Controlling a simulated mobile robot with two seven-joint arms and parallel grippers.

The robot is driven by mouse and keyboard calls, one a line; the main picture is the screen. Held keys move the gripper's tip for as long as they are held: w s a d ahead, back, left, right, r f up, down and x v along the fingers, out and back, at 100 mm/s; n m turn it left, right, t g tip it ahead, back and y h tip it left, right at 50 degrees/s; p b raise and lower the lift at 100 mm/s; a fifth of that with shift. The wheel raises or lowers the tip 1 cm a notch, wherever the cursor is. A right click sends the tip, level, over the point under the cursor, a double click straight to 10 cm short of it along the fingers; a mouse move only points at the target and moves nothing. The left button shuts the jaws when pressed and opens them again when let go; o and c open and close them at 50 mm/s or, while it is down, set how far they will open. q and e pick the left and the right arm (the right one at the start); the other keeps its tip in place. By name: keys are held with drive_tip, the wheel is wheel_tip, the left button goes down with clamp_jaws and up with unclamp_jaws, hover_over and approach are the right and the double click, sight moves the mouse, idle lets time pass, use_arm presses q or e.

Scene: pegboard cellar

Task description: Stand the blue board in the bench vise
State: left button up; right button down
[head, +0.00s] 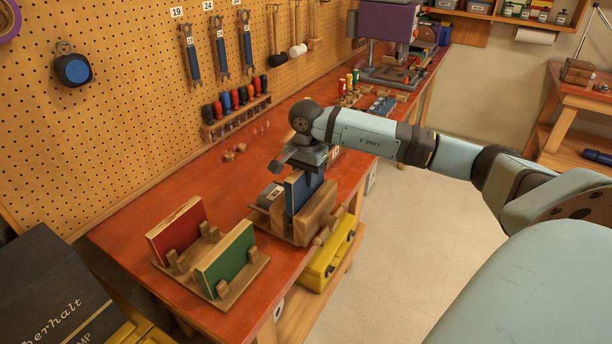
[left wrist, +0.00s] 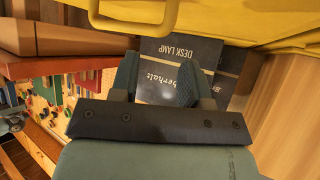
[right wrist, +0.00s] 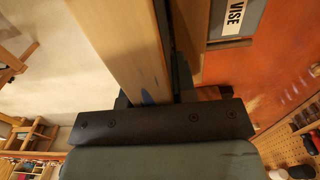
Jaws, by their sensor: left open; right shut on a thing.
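The blue board (head: 302,191) stands upright at the bench vise (head: 318,212), its blue face showing between the vise's wooden front jaw and the grey block behind. My right gripper (head: 311,168) is shut on the board's upper part from above. How deep the board sits is hidden by the front jaw.
A wooden rack (head: 246,282) with a red board (head: 176,230) and a green board (head: 226,262) stands left of the vise. A yellow toolbox (head: 333,258) is below the bench edge. A dark lamp box (head: 50,290) is at lower left.

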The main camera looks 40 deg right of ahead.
use_arm(q)
drive_tip(key=shift+f, duration=0.25)
use_arm(e)
drive_tip(key=shift+f, duration=0.3)
use_arm(q)
drive_tip(key=shift+r, duration=0.15)
drive_tip(key=shift+f+b, duration=1.2)
use_arm(e)
drive_tip(key=shift+f, duration=1.4)
use_arm(q)
drive_tip(key=shift+r, duration=0.1)
use_arm(e)
drive_tip(key=c, duration=0.8)
unclamp_jaws()
drive_tip(key=shift+c, duration=0.2)
